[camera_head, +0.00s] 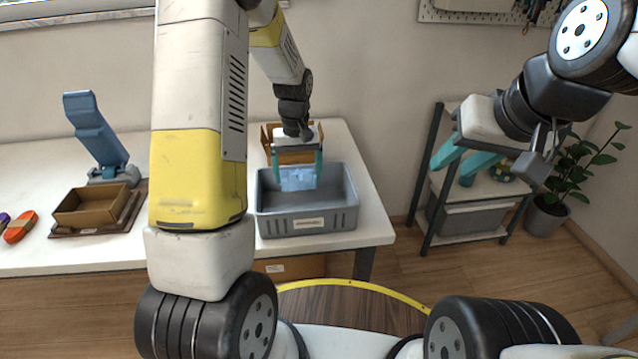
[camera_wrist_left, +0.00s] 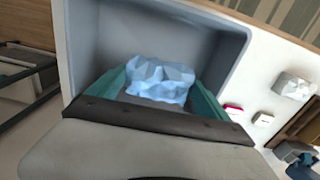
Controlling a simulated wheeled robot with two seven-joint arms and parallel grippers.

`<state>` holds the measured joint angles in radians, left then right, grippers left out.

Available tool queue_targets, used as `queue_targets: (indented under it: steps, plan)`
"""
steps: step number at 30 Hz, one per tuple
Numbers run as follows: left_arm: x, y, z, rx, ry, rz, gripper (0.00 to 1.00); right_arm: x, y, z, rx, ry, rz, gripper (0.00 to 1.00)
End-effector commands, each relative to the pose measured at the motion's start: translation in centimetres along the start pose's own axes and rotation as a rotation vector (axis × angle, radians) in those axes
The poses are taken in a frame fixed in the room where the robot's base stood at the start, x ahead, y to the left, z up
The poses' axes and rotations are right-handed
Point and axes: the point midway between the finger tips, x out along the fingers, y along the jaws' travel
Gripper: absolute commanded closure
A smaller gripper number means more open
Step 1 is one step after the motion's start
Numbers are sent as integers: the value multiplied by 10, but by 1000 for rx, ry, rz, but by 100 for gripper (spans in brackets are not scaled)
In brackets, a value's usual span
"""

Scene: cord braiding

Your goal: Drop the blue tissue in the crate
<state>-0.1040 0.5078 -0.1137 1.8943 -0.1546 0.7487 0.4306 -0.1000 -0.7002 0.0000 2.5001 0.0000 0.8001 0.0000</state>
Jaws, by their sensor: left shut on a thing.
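The blue tissue (camera_head: 298,179) is a pale blue crumpled piece held between the teal fingers of my left gripper (camera_head: 297,172). The grey crate (camera_head: 308,222) stands on the white table, and the tissue is over its opening. In the left wrist view the tissue (camera_wrist_left: 160,80) sits between the fingers of the left gripper (camera_wrist_left: 160,95), with the crate's wall (camera_wrist_left: 75,40) around it. I cannot tell how far above the crate floor it is. My right gripper (camera_head: 462,160) is at the right, in front of the shelf, with its teal fingers apart and nothing visible between them.
A brown tray (camera_head: 92,206) and a blue stand (camera_head: 95,130) are on the left of the table (camera_head: 375,225), with an orange item (camera_head: 20,227) at the edge. A cardboard box (camera_head: 272,140) stands behind the crate. A shelf (camera_head: 425,190) and a plant (camera_head: 548,210) are at the right.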

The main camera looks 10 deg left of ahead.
Motion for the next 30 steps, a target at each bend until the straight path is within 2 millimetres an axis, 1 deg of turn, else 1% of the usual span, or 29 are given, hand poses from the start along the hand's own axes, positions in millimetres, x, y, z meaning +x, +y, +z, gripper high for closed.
queue_targets:
  steps: [1, 6, 14, 15, 16, 17, 25, 28, 30]
  plan:
    - [5, 0, 0, 0, -2, -1, 48, 0, 0, 0, 0, 0, 0, 64]
    - [14, 0, 0, 0, -1, 0, 48, 0, 0, 0, 0, 0, 0, 64]
    - [15, 0, 0, -1, -1, 0, 48, 0, 0, 0, 0, 0, 0, 64]
    - [15, 0, 0, -1, -1, 0, 9, 0, 0, 0, 0, 0, 0, 64]
    - [15, 0, 0, -1, -1, 0, 3, 0, 0, 0, 0, 0, 0, 64]
    - [15, 0, 0, -1, 0, 0, 0, 0, 0, 0, 0, 0, 0, 64]
    - [12, 0, 0, -1, 1, 1, 0, 0, 0, 0, 0, 0, 0, 64]
    - [2, 0, -1, -1, 3, 1, 0, 0, 0, 0, 0, 0, 0, 64]
    - [-10, 0, -1, -1, 4, 2, 0, 0, 0, 0, 0, 0, 0, 64]
